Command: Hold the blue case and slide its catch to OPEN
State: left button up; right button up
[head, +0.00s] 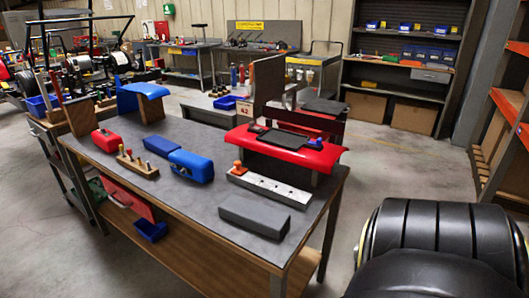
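A bright blue rounded case (191,166) lies on the dark grey top of the workbench (205,207), left of the bench's middle. Its catch is too small to make out, so I cannot tell its setting. A lower, darker blue block (160,146) lies just behind it to the left. Neither of my grippers is in view, and nothing touches the blue case.
Around the case are a wooden block with several pegs (138,166), a red case (104,139), a grey block (254,215) and a pale bar (268,188).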

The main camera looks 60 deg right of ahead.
aim_at(200, 169)
jog(key=u, duration=0.05)
jog(key=k, duration=0.15)
jog(key=z, duration=1.05)
